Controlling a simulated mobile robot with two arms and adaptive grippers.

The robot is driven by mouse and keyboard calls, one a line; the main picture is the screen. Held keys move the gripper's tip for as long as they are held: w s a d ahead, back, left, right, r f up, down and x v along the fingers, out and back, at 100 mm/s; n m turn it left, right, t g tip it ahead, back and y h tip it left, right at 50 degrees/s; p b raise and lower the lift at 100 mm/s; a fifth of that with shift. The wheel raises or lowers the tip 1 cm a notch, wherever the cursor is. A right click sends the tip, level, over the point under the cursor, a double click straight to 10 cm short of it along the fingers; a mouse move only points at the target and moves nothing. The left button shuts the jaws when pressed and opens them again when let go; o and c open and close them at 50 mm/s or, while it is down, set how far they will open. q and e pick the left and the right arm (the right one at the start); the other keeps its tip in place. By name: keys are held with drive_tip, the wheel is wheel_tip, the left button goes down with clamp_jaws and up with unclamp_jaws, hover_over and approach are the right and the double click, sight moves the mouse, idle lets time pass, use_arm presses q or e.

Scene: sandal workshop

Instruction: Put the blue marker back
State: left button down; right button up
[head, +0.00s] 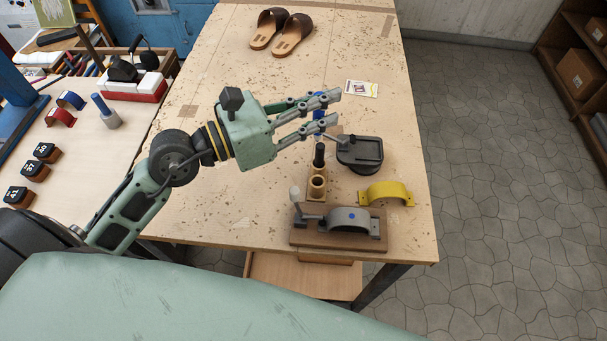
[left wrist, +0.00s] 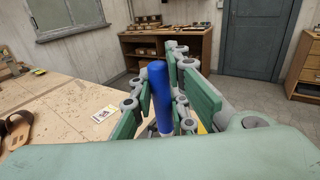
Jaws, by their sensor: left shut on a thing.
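My left gripper (head: 336,109) is over the right part of the workbench and shut on the blue marker (head: 318,113). In the left wrist view the blue marker (left wrist: 160,96) stands upright between the fingers, its lower end hidden. Below the gripper in the head view, a small wooden stand (head: 315,197) carries a brass cup (head: 318,182) with a dark open top. Behind it a black upright piece (head: 319,155), perhaps another marker, stands in the same row. The marker is above and apart from the stand. My right gripper is out of view.
A card (head: 361,88) and brown sandals (head: 282,32) lie farther back. The bench (head: 220,215) is clear left of the stand.

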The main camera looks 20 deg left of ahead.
sight(320, 136)
use_arm(q)
drive_tip(key=f, duration=0.2)
drive_tip(key=f+b, duration=0.1)
drive_tip(key=shift+s+d+f, duration=0.1)
drive_tip(key=shift+s+d, duration=0.25)
wheel_tip(320, 136, down, 14)
drive_tip(key=b, duration=0.7)
drive_tip(key=shift+d, duration=0.1)
drive_tip(key=shift+f, duration=0.25)
drive_tip(key=c, duration=2)
unclamp_jaws()
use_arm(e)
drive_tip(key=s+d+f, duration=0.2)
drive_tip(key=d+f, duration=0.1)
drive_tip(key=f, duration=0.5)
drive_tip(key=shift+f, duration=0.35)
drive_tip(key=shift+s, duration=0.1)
